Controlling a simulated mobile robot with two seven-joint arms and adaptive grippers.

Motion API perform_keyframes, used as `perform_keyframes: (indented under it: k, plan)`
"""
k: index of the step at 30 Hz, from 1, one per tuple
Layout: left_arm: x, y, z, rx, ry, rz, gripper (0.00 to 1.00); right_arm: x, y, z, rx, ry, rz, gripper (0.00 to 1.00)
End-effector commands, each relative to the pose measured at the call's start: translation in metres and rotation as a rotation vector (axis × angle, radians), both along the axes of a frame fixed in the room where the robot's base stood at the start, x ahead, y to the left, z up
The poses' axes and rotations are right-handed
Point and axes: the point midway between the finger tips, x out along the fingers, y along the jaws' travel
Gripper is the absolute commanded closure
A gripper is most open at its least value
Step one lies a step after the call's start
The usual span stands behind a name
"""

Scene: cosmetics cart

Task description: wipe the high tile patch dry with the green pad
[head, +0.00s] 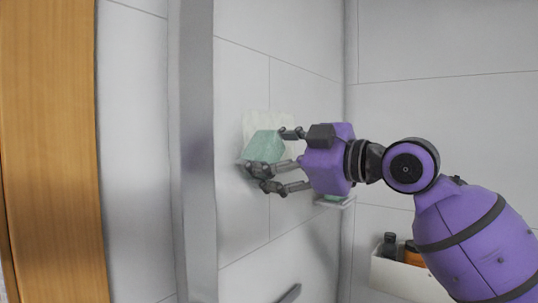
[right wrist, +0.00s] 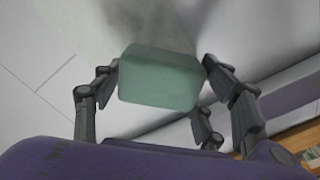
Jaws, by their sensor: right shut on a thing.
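The green pad (head: 265,147) is a pale green block. My right gripper (head: 270,160) is shut on it and holds it at the tiled wall. Behind the pad is an off-white tile patch (head: 252,122), a little different in tone from the grey-white tiles; the pad and fingers hide much of it. In the right wrist view the pad (right wrist: 160,78) sits between the dark fingers of the gripper (right wrist: 160,75), with the wall beyond. Whether the pad touches the patch I cannot tell. My left gripper is not in view.
A vertical metal post (head: 194,150) stands left of the patch, with a wooden panel (head: 55,150) farther left. A white bin (head: 400,277) with a dark bottle (head: 389,246) and an orange item (head: 412,255) is at lower right. A small ledge (head: 335,202) shows below my right wrist.

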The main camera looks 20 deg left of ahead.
Motion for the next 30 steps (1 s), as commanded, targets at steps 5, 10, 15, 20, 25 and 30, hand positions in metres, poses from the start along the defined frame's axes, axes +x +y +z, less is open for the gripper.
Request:
perform_keyframes:
  k: [5,10,15,20,25,30]
  plan:
    - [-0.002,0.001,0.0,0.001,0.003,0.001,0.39,0.001,0.004,0.001,0.001,0.0,0.001,0.55]
    - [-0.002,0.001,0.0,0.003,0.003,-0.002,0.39,0.002,0.007,0.001,0.001,0.0,0.001,0.55]
    - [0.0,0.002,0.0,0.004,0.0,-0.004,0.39,0.003,0.01,0.001,0.001,0.0,0.001,0.55]
    - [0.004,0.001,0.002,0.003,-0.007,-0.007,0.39,0.004,0.013,0.001,0.001,0.0,0.001,0.55]
    - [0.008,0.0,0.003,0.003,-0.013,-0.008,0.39,0.006,0.016,0.0,0.0,0.0,0.0,0.55]
    - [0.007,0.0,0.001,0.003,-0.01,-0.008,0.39,0.008,0.015,0.0,0.0,0.001,0.0,0.55]
